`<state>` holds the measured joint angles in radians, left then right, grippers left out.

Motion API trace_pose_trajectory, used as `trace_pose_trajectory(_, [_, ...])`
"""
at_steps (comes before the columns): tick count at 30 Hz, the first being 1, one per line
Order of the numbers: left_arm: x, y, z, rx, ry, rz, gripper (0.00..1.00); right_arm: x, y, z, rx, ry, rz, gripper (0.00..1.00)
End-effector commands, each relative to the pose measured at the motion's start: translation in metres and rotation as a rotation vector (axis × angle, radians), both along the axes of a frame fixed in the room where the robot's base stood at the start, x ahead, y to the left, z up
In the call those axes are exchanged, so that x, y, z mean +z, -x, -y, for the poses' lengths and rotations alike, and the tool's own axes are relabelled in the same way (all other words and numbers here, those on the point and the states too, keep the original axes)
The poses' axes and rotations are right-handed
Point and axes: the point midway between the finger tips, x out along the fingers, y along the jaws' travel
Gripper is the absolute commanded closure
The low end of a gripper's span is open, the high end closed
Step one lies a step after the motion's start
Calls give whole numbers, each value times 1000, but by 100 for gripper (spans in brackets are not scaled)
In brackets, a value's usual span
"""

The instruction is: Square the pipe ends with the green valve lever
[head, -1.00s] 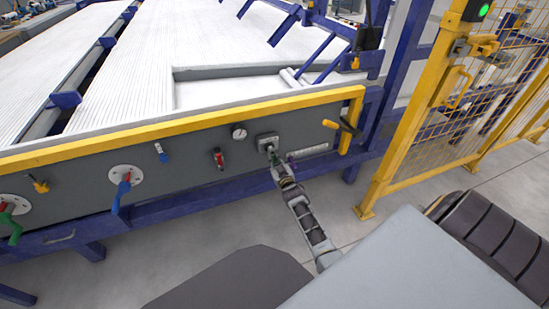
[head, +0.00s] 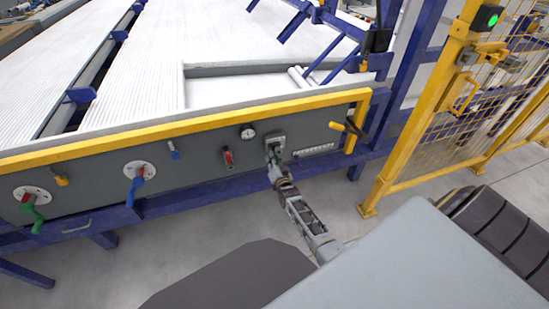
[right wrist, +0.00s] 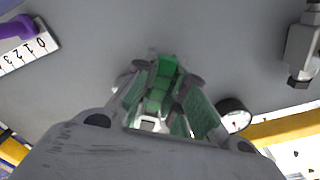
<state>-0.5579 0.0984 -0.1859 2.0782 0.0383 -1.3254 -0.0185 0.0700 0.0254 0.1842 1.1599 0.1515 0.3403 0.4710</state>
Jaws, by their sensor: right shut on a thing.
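A small valve with a green lever sits on a square grey plate (head: 275,139) at the right part of the grey control panel. My right gripper (head: 274,163) reaches it from below and covers most of the lever. In the right wrist view, the green lever (right wrist: 158,88) lies between the fingers of my right gripper (right wrist: 160,100), which is shut on it. The pipes (head: 235,40) lie side by side on the rack behind the panel; their ends are hard to make out. My left gripper is not in view.
The panel (head: 200,160) also bears a gauge (head: 248,132), a red lever (head: 228,157), a blue-handled valve (head: 135,185) and another green-handled valve (head: 36,220) at far left. A numbered scale (head: 314,150) is beside the gripper. A yellow mesh fence (head: 440,120) stands right.

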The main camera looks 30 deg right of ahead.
Motion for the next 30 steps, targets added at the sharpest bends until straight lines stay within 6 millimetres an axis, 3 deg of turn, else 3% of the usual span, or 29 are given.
trace_pose_trajectory(21, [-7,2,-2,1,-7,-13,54,3,-1,-4,-1,-115,27,100])
trace_pose_trajectory(22, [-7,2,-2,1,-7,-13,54,3,-1,-5,-1,-115,27,86])
trace_pose_trajectory(27, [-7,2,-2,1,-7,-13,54,3,-1,-4,0,-113,27,65])
trace_pose_trajectory(30, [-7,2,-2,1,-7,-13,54,3,-1,-4,0,-111,27,65])
